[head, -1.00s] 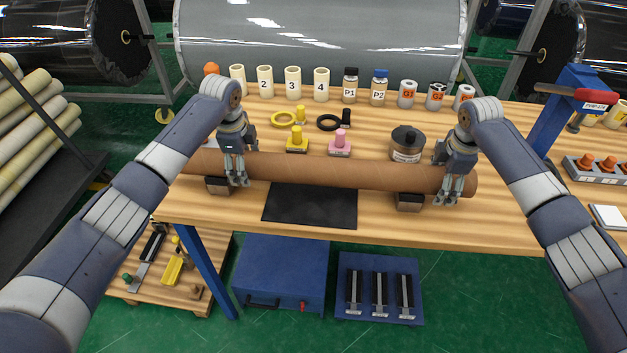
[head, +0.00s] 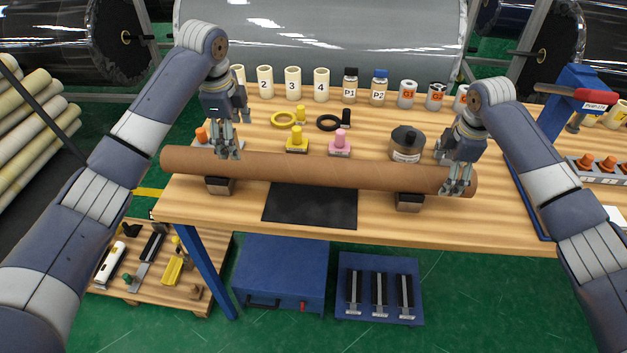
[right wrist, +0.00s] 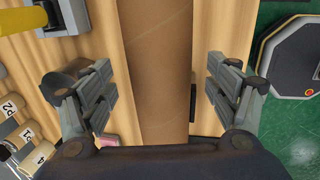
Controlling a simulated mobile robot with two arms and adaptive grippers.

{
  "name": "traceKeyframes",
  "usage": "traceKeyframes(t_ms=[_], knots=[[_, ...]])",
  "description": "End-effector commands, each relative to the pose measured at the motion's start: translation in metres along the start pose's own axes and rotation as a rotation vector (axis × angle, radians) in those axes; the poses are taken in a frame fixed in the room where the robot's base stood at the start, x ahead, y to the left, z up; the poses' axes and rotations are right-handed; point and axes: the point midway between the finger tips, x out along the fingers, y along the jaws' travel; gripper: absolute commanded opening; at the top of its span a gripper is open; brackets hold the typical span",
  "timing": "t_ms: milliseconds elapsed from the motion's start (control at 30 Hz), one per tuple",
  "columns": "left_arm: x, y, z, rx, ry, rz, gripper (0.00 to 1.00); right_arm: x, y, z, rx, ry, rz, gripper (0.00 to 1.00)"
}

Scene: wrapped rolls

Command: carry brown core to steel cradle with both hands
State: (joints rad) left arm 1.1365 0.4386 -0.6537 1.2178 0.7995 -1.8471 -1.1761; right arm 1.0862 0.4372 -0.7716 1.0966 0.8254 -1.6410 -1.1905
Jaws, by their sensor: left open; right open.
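The brown core (head: 320,172) is a long tube lying across the table on two small dark blocks (head: 219,186) (head: 409,201). My left gripper (head: 228,153) is open, above the core near its left end, its fingertips overlapping the core's upper edge in the head view. My right gripper (head: 458,186) is open at the core's right end. In the right wrist view, the core (right wrist: 155,70) runs between the two spread fingers of my right gripper (right wrist: 168,90), with gaps on both sides. I cannot make out a steel cradle.
A dark mat (head: 310,205) lies in front of the core. Behind it stand a yellow peg (head: 297,140), a pink peg (head: 340,143), a dark-lidded jar (head: 406,143) and a row of numbered cups (head: 293,84). A blue stand with a red handle (head: 590,93) is at right.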

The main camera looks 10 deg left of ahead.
Motion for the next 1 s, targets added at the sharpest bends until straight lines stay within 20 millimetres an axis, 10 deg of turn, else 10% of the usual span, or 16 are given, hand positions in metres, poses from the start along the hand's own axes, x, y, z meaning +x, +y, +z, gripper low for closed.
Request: traceKeyframes(t_ms=[400,1000], knots=[[0.001,0.0,0.0,0.0,0.0,0.0,0.81,-0.069,0.0,0.001,0.001,0.0,0.0,0.81],[0.001,0.0,0.0,0.0,0.0,0.0,0.81,-0.073,0.0,0.0,0.0,0.0,-0.001,0.81]])
